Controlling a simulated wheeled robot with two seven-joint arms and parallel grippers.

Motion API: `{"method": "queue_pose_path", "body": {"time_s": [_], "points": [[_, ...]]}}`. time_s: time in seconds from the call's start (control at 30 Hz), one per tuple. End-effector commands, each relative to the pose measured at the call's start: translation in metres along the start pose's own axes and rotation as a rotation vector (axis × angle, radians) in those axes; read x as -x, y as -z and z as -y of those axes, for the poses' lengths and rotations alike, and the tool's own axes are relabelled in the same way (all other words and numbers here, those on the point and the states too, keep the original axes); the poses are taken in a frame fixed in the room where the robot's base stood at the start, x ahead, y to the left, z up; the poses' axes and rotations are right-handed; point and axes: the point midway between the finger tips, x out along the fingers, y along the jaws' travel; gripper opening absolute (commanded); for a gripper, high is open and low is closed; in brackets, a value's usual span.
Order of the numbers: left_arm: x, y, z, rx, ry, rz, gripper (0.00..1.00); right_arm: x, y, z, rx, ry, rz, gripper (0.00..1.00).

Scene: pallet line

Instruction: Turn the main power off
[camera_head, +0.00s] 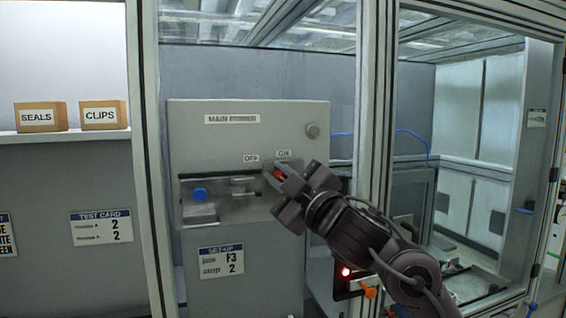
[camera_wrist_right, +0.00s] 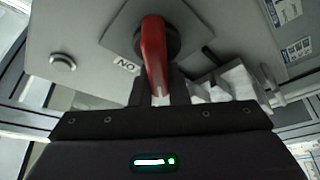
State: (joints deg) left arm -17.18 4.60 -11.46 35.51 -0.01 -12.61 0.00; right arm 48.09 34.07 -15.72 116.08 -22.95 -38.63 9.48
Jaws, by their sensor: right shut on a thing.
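The grey main power box (camera_head: 225,135) stands behind the frame post, with OFF and ON labels on its front. The red switch handle (camera_head: 278,174) is at the ON label, partly hidden by my right gripper (camera_head: 275,180). In the right wrist view the red handle (camera_wrist_right: 154,60) runs from its dark round hub down between the fingers of my right gripper (camera_wrist_right: 160,98). That gripper is shut on the handle. The ON label (camera_wrist_right: 126,66) shows beside the hub. My left gripper is not in view.
Upright metal posts (camera_head: 372,90) stand close to my right arm. Boxes marked SEALS (camera_head: 40,117) and CLIPS (camera_head: 98,115) rest on a shelf at left.

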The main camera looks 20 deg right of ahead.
Motion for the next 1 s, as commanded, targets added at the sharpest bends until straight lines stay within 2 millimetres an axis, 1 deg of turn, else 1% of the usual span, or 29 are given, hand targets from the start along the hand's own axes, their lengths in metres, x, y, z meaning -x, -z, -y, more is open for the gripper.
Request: {"method": "queue_pose_path", "body": {"time_s": [0.03,0.1,0.6,0.8,1.0], "points": [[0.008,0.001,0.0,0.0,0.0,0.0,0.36,-0.001,0.002,-0.001,0.046,0.02,0.003,0.0],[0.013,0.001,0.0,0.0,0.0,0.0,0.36,-0.001,0.002,0.001,0.107,0.045,0.002,0.0],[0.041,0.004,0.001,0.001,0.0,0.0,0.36,0.001,-0.003,0.012,0.511,0.214,0.001,0.0],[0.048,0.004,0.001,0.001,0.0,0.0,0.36,0.002,-0.005,0.015,0.616,0.257,0.001,0.0],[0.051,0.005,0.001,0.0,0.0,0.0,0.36,0.002,-0.006,0.018,0.678,0.284,0.001,0.0]]}}
